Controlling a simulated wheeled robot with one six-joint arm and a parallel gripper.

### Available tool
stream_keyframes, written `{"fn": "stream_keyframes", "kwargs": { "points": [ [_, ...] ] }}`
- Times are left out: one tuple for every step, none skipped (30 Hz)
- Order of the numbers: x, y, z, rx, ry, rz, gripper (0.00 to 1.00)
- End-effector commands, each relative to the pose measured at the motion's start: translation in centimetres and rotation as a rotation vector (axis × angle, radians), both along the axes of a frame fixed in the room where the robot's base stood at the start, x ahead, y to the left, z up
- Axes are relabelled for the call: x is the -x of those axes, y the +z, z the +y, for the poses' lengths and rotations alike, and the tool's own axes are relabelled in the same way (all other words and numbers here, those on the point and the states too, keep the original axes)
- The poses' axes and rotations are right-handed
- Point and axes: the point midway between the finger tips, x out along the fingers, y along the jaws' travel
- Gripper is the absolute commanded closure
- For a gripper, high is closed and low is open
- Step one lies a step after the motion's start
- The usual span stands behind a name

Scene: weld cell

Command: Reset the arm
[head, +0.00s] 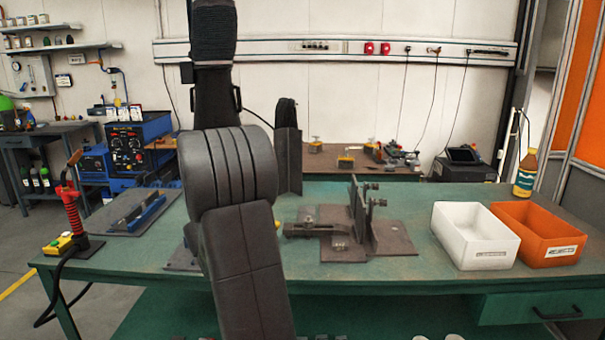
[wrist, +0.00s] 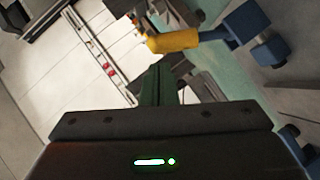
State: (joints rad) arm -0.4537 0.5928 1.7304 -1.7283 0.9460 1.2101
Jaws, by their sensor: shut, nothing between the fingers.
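My arm (head: 245,255) rises through the middle of the head view, bent at a thick dark joint, with dark links reaching the top edge. It hides part of the bench behind it. In the wrist view, the dark body of my gripper fills the bottom, with a white and a green light on it. My gripper (wrist: 158,80) has its fingers together with nothing held. I cannot clearly make out the gripper in the head view.
The green bench (head: 385,270) carries a fixture (head: 345,247), a white bin (head: 475,235), an orange bin (head: 548,232), a bottle (head: 525,173) and a red-handled torch (head: 73,200). A blue-and-yellow tool (wrist: 175,41) shows close to the gripper in the wrist view.

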Motion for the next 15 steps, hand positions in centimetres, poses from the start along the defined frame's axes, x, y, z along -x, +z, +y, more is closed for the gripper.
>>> {"fn": "stream_keyframes", "kwargs": {
  "points": [
    [0.0, 0.4, 0.3, 0.020, 0.001, 0.003, 1.00],
    [0.0, 0.4, 0.4, 0.030, 0.001, 0.004, 1.00],
    [0.0, 0.4, 0.5, 0.046, 0.001, 0.005, 1.00],
    [0.0, 0.4, 0.6, 0.058, 0.001, 0.005, 1.00],
    [0.0, 0.4, 0.8, 0.069, 0.001, 0.005, 1.00],
    [0.0, 0.4, 0.9, 0.083, 0.001, 0.006, 1.00],
    [0.0, 0.3, 1.0, 0.095, 0.000, 0.006, 1.00],
    [0.0, 0.3, 1.2, 0.106, 0.001, 0.007, 1.00],
    [0.0, 0.4, 1.3, 0.122, 0.002, 0.006, 1.00],
    [0.0, 0.3, 1.4, 0.133, 0.002, 0.007, 1.00],
    [0.0, 0.3, 1.6, 0.144, 0.002, 0.007, 1.00],
    [0.0, 0.3, 1.7, 0.160, 0.002, 0.008, 1.00],
    [0.0, 0.3, 1.8, 0.170, 0.001, 0.009, 1.00],
    [-0.1, 0.2, 1.9, 0.182, 0.002, 0.009, 1.00],
    [-0.1, 0.3, 2.1, 0.198, 0.002, 0.009, 1.00]
  ]
}}
